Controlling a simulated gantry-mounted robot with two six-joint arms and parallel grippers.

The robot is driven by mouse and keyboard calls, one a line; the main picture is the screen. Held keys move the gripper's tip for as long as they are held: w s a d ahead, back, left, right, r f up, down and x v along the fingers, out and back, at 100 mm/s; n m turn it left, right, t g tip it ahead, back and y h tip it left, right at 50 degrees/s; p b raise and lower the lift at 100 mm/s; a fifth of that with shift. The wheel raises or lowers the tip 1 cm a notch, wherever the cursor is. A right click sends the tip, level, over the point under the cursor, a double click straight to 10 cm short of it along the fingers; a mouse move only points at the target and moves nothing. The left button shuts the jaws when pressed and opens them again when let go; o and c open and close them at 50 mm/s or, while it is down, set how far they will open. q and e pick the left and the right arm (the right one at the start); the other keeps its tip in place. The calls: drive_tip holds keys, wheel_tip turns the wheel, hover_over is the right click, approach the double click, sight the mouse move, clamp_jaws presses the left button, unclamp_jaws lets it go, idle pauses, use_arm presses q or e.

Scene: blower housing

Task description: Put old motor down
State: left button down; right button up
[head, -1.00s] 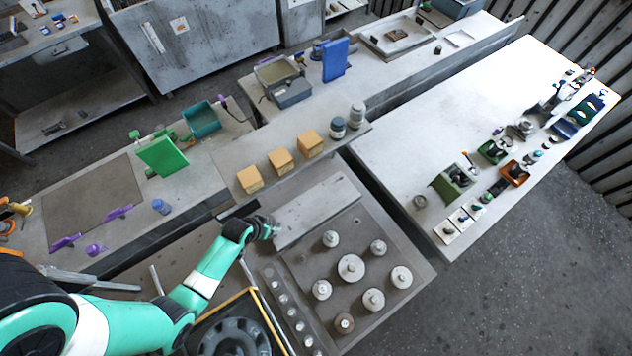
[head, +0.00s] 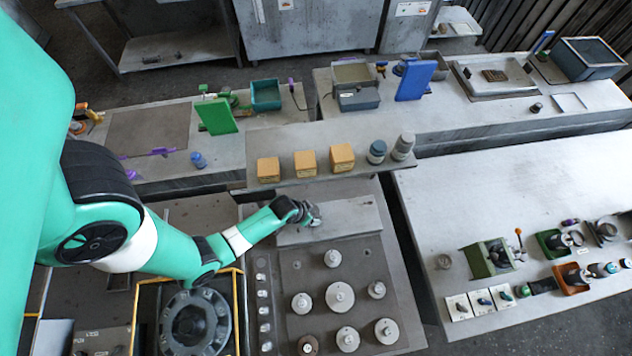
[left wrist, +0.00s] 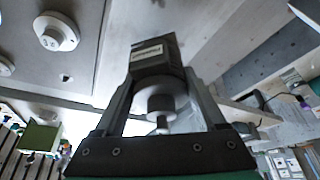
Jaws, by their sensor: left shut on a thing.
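My left gripper (head: 308,213) is over the left part of a bare grey raised plate (head: 350,224), behind the mat of round metal parts. In the left wrist view, my left gripper (left wrist: 162,105) is shut on a motor (left wrist: 158,66) with a dark body, a pale label and a stepped grey hub with a shaft pointing toward the camera. In the head view the motor is small and mostly merged with the gripper; I cannot tell whether it touches the plate. My right gripper is not in view.
Several round metal parts (head: 340,297) stand on the dark mat in front of the plate. A round dark housing (head: 195,322) sits in a yellow-edged frame at the lower left. Wooden blocks (head: 304,163) and two jars stand on the shelf behind. The plate's right part is free.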

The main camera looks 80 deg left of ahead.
use_arm(q)
wheel_tip(320, 180, down, 2)
drive_tip(key=shift+f, duration=0.1)
drive_tip(key=shift+f+b, duration=0.1)
drive_tip(key=shift+b, duration=0.2)
unclamp_jaws()
